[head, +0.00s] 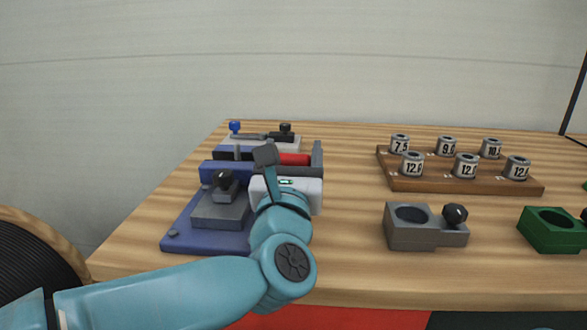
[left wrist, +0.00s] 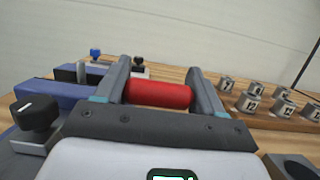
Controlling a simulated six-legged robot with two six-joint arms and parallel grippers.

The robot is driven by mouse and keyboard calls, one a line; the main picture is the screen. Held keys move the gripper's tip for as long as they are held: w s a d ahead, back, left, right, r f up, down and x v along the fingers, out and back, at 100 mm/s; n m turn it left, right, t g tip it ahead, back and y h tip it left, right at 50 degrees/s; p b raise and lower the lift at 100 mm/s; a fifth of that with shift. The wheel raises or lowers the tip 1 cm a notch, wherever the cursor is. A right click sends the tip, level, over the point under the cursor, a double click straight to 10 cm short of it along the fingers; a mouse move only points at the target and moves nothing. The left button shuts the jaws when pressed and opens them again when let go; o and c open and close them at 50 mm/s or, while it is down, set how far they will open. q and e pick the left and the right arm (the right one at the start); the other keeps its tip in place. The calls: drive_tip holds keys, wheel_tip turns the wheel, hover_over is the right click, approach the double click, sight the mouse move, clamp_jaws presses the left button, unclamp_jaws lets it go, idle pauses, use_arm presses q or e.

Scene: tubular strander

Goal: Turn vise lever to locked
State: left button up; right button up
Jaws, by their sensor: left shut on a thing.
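The blue vise (head: 180,232) stands at the left of the wooden bench, with a grey block and a black knob (head: 222,181) on it. The knob also shows at the left of the left wrist view (left wrist: 36,113). A red cylindrical grip (head: 294,159), seemingly the lever handle, lies crosswise behind my gripper's white body. My left gripper (head: 291,156) is shut on it. In the left wrist view the red grip (left wrist: 158,94) spans between the two grey fingers. The lever's link to the vise is hidden. My right gripper is not in view.
Behind the vise is a fixture with a blue knob (head: 235,127) and a black knob (head: 285,128). A wooden tray (head: 460,184) holds several numbered dies. A grey holder (head: 410,236) and a green holder (head: 550,238) stand at right. A cable spool (head: 30,265) is at far left.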

use_arm(q)
drive_tip(key=shift+s, duration=0.1)
drive_tip(key=o, duration=1.3)
drive_tip(key=shift+o, duration=0.6)
drive_tip(key=shift+s, duration=0.15)
drive_tip(key=v, duration=1.1)
drive_tip(key=shift+s+f, duration=0.15)
drive_tip(key=shift+s, duration=0.2)
drive_tip(key=shift+c, duration=0.3)
